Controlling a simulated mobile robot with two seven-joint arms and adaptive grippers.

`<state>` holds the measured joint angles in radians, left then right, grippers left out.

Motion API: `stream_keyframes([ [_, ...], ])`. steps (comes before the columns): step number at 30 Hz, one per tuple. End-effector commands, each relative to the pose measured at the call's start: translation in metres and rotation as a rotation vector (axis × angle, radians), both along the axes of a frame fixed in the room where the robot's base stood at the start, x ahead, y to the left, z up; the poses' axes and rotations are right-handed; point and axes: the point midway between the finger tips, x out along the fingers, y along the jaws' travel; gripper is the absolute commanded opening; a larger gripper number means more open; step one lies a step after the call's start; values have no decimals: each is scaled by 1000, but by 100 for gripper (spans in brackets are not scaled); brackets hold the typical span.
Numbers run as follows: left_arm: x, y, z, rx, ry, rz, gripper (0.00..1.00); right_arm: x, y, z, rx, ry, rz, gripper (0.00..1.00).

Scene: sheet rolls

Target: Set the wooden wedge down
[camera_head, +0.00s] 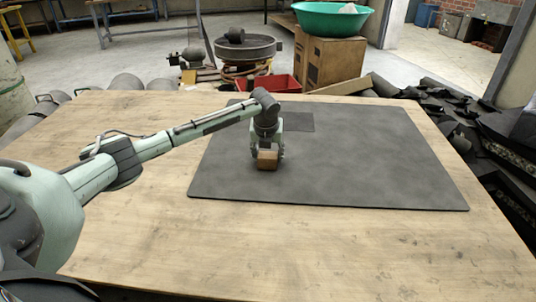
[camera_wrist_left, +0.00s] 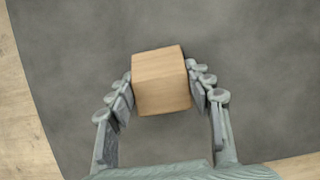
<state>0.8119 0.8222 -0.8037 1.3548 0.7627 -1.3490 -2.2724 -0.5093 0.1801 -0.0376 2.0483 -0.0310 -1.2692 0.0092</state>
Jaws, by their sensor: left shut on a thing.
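The wooden wedge (camera_head: 267,160) is a small brown block held in my left gripper (camera_head: 266,153), over the left part of the dark grey mat (camera_head: 370,165). In the left wrist view the wedge (camera_wrist_left: 162,81) sits between the two fingers of my left gripper (camera_wrist_left: 161,90), with a finger against each side. The grey mat (camera_wrist_left: 255,40) lies beneath it. I cannot tell whether the underside of the wedge touches the mat. My right gripper is not in view.
The mat lies on a wooden table (camera_head: 190,235) with bare wood at the front and left. A thin darker rectangle (camera_head: 300,122) lies on the mat behind my gripper. A red bin (camera_head: 278,84) and a cardboard box (camera_head: 330,60) with a green basin (camera_head: 332,18) stand beyond the table.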

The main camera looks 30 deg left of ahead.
Motion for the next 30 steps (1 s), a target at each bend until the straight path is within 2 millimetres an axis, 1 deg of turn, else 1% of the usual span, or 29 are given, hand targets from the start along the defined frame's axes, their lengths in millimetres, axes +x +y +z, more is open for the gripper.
stream_keyframes([
  [4,0,0,-2,0,0,0,20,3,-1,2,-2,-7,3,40],
  [5,0,0,-2,-1,0,0,55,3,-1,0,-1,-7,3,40],
  [9,0,0,-2,-1,0,0,72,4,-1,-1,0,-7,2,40],
  [20,0,0,0,0,-1,0,72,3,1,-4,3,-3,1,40],
  [22,-2,-1,9,-1,-2,-1,72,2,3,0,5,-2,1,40],
  [25,-7,-4,25,-1,-4,-1,72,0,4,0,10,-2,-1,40],
  [30,-20,-11,60,0,-4,-1,72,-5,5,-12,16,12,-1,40],
])
